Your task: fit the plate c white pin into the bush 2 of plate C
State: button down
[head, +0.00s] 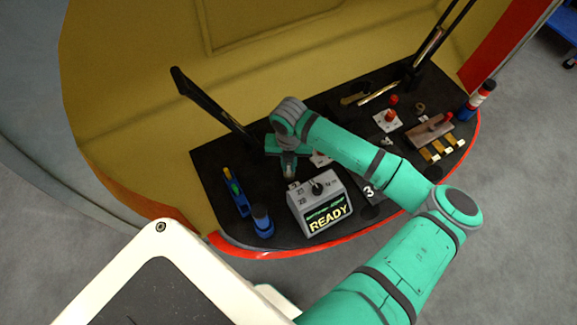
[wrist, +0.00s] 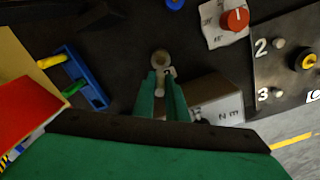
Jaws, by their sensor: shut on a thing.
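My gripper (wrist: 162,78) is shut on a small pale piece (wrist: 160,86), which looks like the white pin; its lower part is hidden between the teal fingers. A round beige ring-like end (wrist: 161,59) shows just beyond the fingertips; I cannot tell whether it is the pin's head or a bush. In the head view my gripper (head: 289,168) is low over the dark deck, behind the grey READY box. I see no plate marked C. A grey plate (wrist: 268,72) marked 2 and 3 carries pale studs at the right of the wrist view.
The grey READY box (head: 321,206) stands close to my gripper. A blue rack (head: 237,192) and a blue cup-like thing (head: 262,221) stand left of it. A white plate with a red knob (wrist: 235,19) lies right of the fingers. Black posts rise behind.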

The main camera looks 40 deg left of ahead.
aim_at(288, 167)
jog(key=shift+w+a+f, duration=0.3)
jog(key=shift+w+f, duration=0.05)
jog(key=shift+f, duration=0.2)
jog(key=shift+w+a+f, duration=0.25)
jog(key=shift+w+f, duration=0.05)
jog(key=shift+f, duration=0.25)
notch_tip(288, 167, down, 2)
jog(key=shift+w+f, duration=0.1)
jog(key=shift+f, duration=0.05)
jog(key=shift+w+f, duration=0.1)
jog(key=shift+f, duration=0.15)
jog(key=shift+d, duration=0.15)
jog(key=c, duration=1.8)
grip_release()
jog(key=shift+o, duration=0.2)
jog(key=shift+s, duration=0.2)
jog(key=shift+s+a, duration=0.1)
jog(key=shift+a, duration=0.1)
jog(key=shift+r, duration=0.1)
notch_tip(288, 167, up, 12)
